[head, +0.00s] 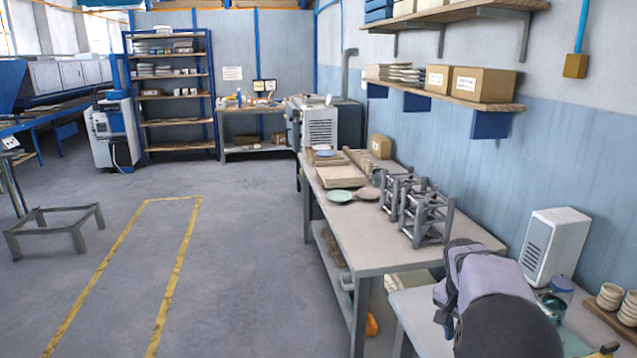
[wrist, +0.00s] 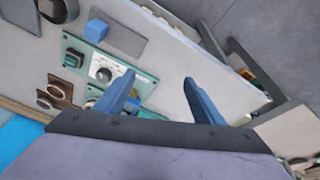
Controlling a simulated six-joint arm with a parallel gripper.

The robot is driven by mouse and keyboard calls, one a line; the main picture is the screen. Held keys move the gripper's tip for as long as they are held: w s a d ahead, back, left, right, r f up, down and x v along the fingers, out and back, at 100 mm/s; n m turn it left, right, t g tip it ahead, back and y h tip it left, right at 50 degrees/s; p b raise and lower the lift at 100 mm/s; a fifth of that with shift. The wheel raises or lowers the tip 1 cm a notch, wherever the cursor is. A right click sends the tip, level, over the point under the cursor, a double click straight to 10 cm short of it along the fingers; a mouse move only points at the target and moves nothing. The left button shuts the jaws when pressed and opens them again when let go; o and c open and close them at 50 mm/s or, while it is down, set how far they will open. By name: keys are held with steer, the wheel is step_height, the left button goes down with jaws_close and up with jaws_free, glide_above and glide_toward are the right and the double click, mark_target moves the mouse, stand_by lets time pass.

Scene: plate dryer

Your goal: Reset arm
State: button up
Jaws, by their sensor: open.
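My gripper (wrist: 156,88) shows in the wrist view with its two blue fingers spread apart and nothing between them. It points toward a pale surface with a teal control panel (wrist: 103,70) bearing a dial. I cannot tell how far the fingers are from it. In the head view my arm rises at the lower right, and the gripper's fingers cannot be made out. A dark metal rack (head: 425,215) stands on the long table (head: 385,250). A green plate (head: 339,196) and a pinkish plate (head: 367,193) lie left of the rack. No plate shows in the rack.
A white vented box (head: 555,246) stands right of my arm, with stacked cups (head: 609,296) on a board near the right edge. A wall shelf (head: 450,95) with boxes hangs above the table. The floor at left is open around yellow lines (head: 172,275), apart from a low metal frame (head: 55,230).

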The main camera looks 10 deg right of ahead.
steer(key=s+a+f+n+y, duration=0.1)
steer(key=s+a+f+n, duration=0.2)
steer(key=a, duration=0.7)
steer(key=s+a+n+y, duration=0.1)
steer(key=s+a+n, duration=0.35)
steer(key=a, duration=0.45)
steer(key=s+a+f+n+y, duration=0.1)
steer(key=s+a+f+n, duration=0.3)
steer(key=s+a, duration=0.5)
steer(key=shift+s+a+n+g, duration=0.25)
steer(key=shift+s+n+g, duration=0.05)
steer(key=shift+s+n, duration=0.6)
steer(key=shift+f, duration=0.15)
step_height(320, 180, down, 29)
steer(key=b, duration=2.9)
steer(key=shift+f, duration=0.15)
